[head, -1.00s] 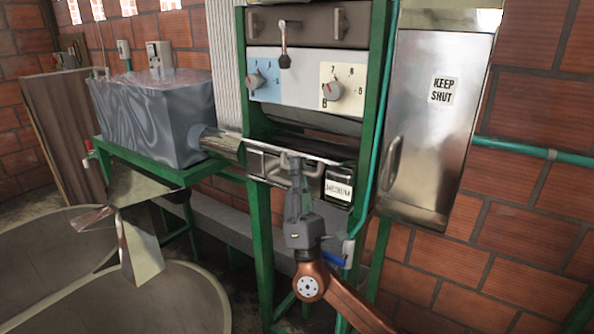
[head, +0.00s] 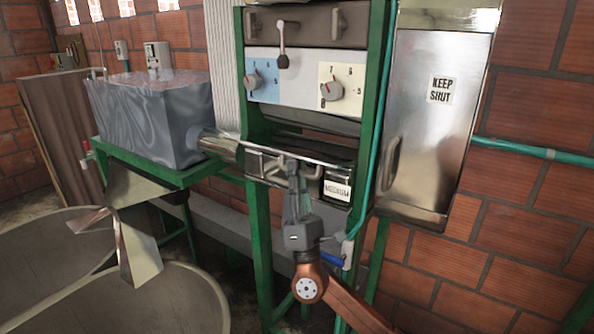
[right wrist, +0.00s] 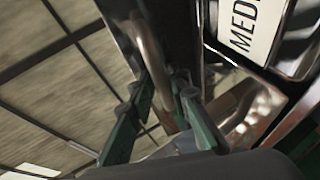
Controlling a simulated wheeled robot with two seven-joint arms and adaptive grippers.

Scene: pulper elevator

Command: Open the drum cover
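The drum cover (head: 313,153) is a shiny metal panel in the green-framed machine in the head view, below the dials. A bent metal handle (head: 262,163) is on its front. A white label reading MEDIUM (head: 337,190) is to the right of the handle. My right gripper (head: 293,163) reaches up to the handle from below. In the right wrist view, the handle bar (right wrist: 150,50) runs between the green-padded fingers of the right gripper (right wrist: 162,90), which are closed around it. The fingers partly hide the handle. My left gripper is out of view.
The control panel (head: 300,80) with dials and a lever is above the cover. A steel cabinet (head: 435,110) marked KEEP SHUT stands close on the right. A grey hopper box (head: 160,115) and large round tubs (head: 150,305) are on the left.

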